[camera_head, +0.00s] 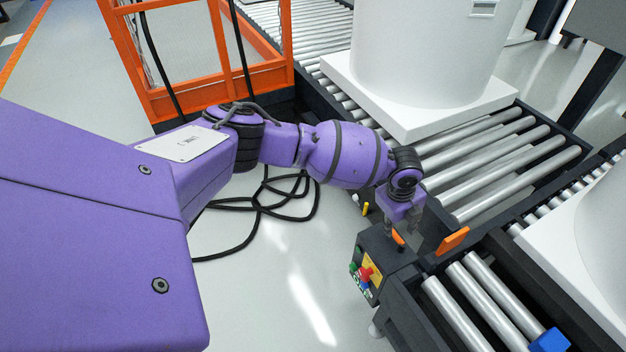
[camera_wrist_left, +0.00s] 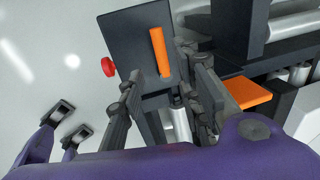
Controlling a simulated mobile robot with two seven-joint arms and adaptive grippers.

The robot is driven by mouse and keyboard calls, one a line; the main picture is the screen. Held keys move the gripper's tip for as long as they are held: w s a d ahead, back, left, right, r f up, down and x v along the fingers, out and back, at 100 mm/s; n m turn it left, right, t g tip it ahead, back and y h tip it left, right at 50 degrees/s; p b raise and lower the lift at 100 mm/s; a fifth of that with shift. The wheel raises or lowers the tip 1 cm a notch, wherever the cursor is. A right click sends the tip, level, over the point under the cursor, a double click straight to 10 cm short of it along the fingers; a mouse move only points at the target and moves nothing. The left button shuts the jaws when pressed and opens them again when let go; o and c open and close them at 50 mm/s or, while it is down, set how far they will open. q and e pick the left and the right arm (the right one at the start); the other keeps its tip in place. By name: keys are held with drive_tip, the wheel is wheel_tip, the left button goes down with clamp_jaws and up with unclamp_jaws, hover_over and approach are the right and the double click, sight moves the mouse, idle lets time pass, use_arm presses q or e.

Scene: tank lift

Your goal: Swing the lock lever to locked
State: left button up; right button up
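An orange bar (camera_wrist_left: 159,52), which looks like the lock lever, lies along the top of a dark control box (camera_wrist_left: 136,35) in the left wrist view. In the head view, a bit of this bar (camera_head: 398,237) shows on the box (camera_head: 373,262), beside my gripper. A second orange piece, a flat tab (camera_head: 453,240), is on the conveyor frame to the right; it also shows in the left wrist view (camera_wrist_left: 249,92). My left gripper (camera_wrist_left: 163,65) is over the box with its fingers apart and nothing held. I cannot tell whether a finger touches the bar. My right gripper is out of view.
A red button (camera_head: 366,274) is on the box's front. Roller conveyors (camera_head: 500,165) lie to the right, with a large white tank (camera_head: 425,50) on a white base. An orange frame (camera_head: 200,85) stands behind my arm. Black cable (camera_head: 255,210) lies on the clear floor.

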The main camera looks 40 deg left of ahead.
sight(396, 236)
use_arm(q)
drive_tip(key=f, duration=0.1)
drive_tip(key=w+f+b, duration=0.1)
drive_tip(key=f, duration=0.3)
drive_tip(key=shift+w+d+f, duration=0.1)
drive_tip(key=shift+w+d, duration=0.15)
drive_tip(key=shift+d, duration=0.05)
clamp_jaws()
drive_tip(key=shift+s+a+f, duration=0.1)
drive_tip(key=shift+s+f, duration=0.05)
drive_tip(key=shift+s, duration=0.05)
